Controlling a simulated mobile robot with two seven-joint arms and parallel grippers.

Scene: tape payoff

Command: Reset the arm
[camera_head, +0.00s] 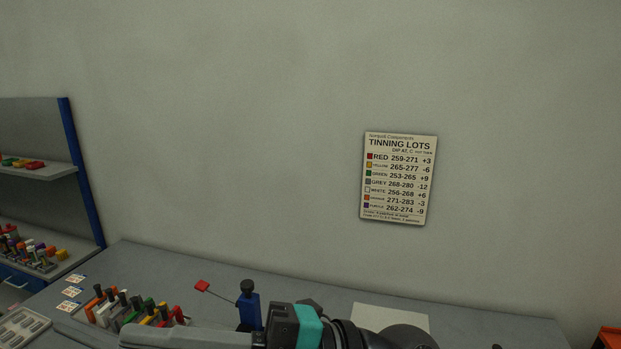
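A grey arm link with a teal band (308,326) and dark joints crosses the bottom edge of the head view; it looks like part of my own arm. Neither gripper's fingers show in the frame, so I cannot see whether they hold anything. Behind the link, a blue post with a black knob (249,306) stands on the grey bench. The lower part of the post is hidden by the link.
Several coloured, black-topped pieces (130,308) stand on the bench (190,268) at left, near small cards (72,292) and a grey tray (22,328). A blue-framed shelf (80,170) stands far left. A pale sheet (390,317), orange bin (609,338) and wall chart (398,178) are right.

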